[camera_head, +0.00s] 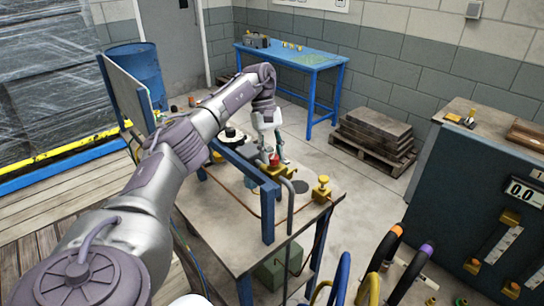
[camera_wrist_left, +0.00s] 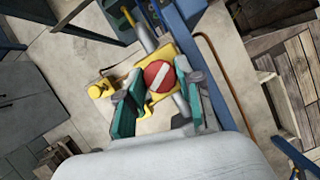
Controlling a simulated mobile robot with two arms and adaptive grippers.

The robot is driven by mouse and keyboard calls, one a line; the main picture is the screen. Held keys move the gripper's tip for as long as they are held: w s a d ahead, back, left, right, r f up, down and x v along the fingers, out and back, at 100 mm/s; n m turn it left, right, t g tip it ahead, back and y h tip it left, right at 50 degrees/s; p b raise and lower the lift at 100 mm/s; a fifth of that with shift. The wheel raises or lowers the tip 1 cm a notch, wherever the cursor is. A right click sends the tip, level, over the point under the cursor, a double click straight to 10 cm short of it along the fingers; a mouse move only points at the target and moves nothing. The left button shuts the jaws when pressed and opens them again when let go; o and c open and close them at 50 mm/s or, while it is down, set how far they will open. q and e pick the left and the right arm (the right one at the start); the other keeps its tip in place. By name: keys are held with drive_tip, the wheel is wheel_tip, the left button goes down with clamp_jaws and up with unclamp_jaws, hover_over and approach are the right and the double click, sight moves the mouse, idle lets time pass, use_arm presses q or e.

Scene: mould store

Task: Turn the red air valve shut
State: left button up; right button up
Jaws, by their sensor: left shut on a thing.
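The red air valve (camera_wrist_left: 158,75) shows in the left wrist view as a red disc with a white bar across it, on a yellow body. The bar lies slanted in that picture. In the head view a bit of the red valve (camera_head: 274,160) shows under my left gripper (camera_head: 271,150), on the workbench. In the wrist view my left gripper (camera_wrist_left: 157,88) has its teal fingers on either side of the red disc and is shut on it. The finger contact is partly hidden. My right gripper is not in view.
The valve is mounted on a workbench (camera_head: 310,212) with a blue frame post (camera_head: 268,212) close by and a yellow fitting (camera_head: 322,188) to the right. A dark cabinet (camera_head: 455,215) stands at the right. A blue table (camera_head: 300,58) and pallet (camera_head: 375,150) stand behind.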

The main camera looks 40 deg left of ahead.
sight(273, 155)
use_arm(q)
drive_tip(key=m+g, duration=0.1)
drive_tip(key=m, duration=0.2)
drive_tip(key=m+y, duration=0.1)
drive_tip(key=m, duration=0.1)
drive_tip(key=shift+w+d+r+m+g+y, duration=0.1)
drive_tip(key=shift+w+m+g+y, duration=0.05)
drive_tip(key=shift+m+g+y, duration=0.2)
drive_tip(key=shift+m, duration=0.25)
drive_tip(key=o, duration=1.1)
drive_tip(key=shift+o, duration=0.2)
wheel_tip(273, 155, up, 10)
idle(0.6)
